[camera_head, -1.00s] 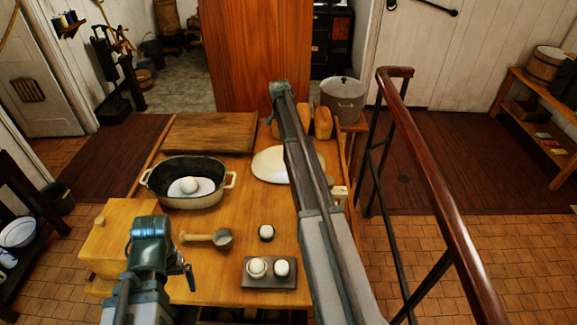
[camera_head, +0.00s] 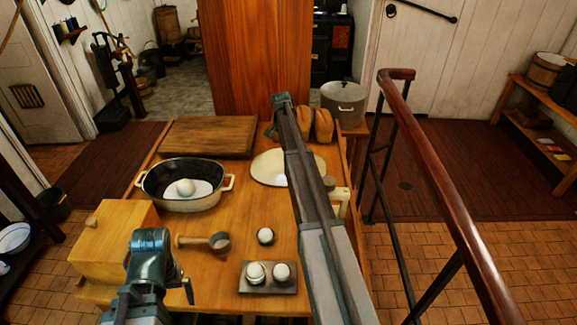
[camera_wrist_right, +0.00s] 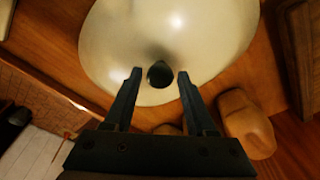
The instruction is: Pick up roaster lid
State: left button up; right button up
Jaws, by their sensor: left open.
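The cream oval roaster lid (camera_head: 267,168) lies on the wooden table, partly hidden behind my right arm in the head view. In the right wrist view the lid (camera_wrist_right: 205,35) fills the upper middle, with its dark round knob (camera_wrist_right: 160,74) facing me. My right gripper (camera_wrist_right: 159,75) is open, its fingertips on either side of the knob with a visible gap each side. The dark roaster pan (camera_head: 150,185) stands left of the lid, with a white rounded thing in it. My left gripper (camera_head: 186,283) is open and empty near the table's front left.
Loaves (camera_head: 323,125) and a grey pot (camera_head: 343,103) stand behind the lid. A wooden board (camera_head: 207,136), a wooden box (camera_head: 112,240), a ladle-like scoop (camera_head: 218,243) and a small tray (camera_head: 268,290) with round white-topped things surround the table middle. A railing (camera_head: 440,180) runs along the right.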

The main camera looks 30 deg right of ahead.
grip_shut()
dwell(1.1)
